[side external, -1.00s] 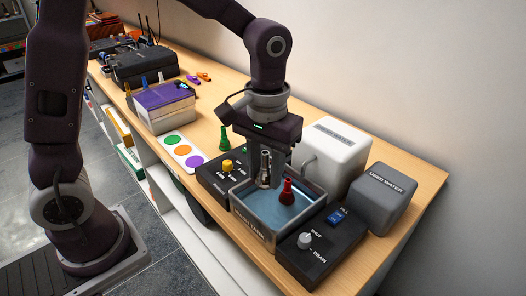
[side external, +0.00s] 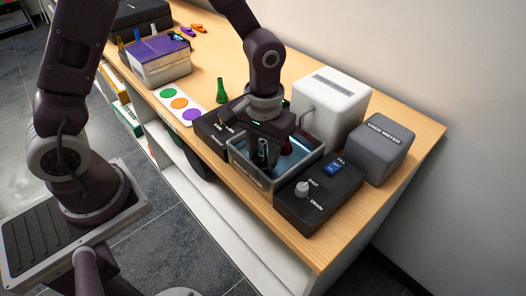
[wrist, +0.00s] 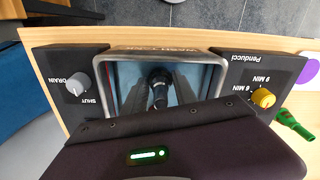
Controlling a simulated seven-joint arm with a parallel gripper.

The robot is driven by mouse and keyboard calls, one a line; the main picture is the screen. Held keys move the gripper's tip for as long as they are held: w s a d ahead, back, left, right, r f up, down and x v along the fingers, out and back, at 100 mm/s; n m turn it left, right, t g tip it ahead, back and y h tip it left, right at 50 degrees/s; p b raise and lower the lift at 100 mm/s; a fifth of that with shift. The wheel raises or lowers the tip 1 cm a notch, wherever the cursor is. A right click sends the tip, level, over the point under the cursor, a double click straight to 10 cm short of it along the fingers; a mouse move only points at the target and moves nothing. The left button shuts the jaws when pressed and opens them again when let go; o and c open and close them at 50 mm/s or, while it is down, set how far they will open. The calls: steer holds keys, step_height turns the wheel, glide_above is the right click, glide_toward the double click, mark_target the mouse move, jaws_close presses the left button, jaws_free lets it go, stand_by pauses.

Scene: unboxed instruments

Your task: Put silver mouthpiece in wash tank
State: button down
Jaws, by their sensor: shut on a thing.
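The wash tank (side external: 238,167) is a grey-rimmed open box with blue inside; its rim (wrist: 222,75) also shows in the wrist view. My gripper (side external: 263,155) reaches down into the tank. In the wrist view its two fingers (wrist: 160,98) are shut on the silver mouthpiece (wrist: 159,77), which looks dark there and is seen end-on. Whether the mouthpiece touches the tank floor cannot be told. A red mouthpiece (side external: 287,146) is in the tank, mostly hidden behind my gripper.
A black panel with a grey knob (side external: 302,189) and blue FILL switch adjoins the tank; a timer panel (wrist: 252,75) with a yellow knob is opposite. A white tank (side external: 330,100) and grey USED WATER box (side external: 378,148) stand behind. A green mouthpiece (side external: 221,91) stands near the colour-dot card (side external: 180,103).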

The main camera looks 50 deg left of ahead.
mark_target(263, 142)
steer(key=shift+f, duration=0.45)
steer(key=c, duration=0.9)
jaws_free()
step_height(263, 142, up, 7)
steer(key=shift+r, duration=0.1)
steer(key=s+a+r+m+t, duration=0.1)
steer(key=s+a+r+t, duration=0.1)
steer(key=s+r, duration=0.4)
steer(key=s+a+r+m+t, duration=0.2)
steer(key=s+a+r+t, duration=0.1)
steer(key=s+r, duration=0.4)
steer(key=s+a, duration=0.1)
steer(key=s, duration=0.2)
steer(key=shift+s+a+r+t, duration=0.25)
steer(key=shift+a+t, duration=0.05)
steer(key=shift+a, duration=0.05)
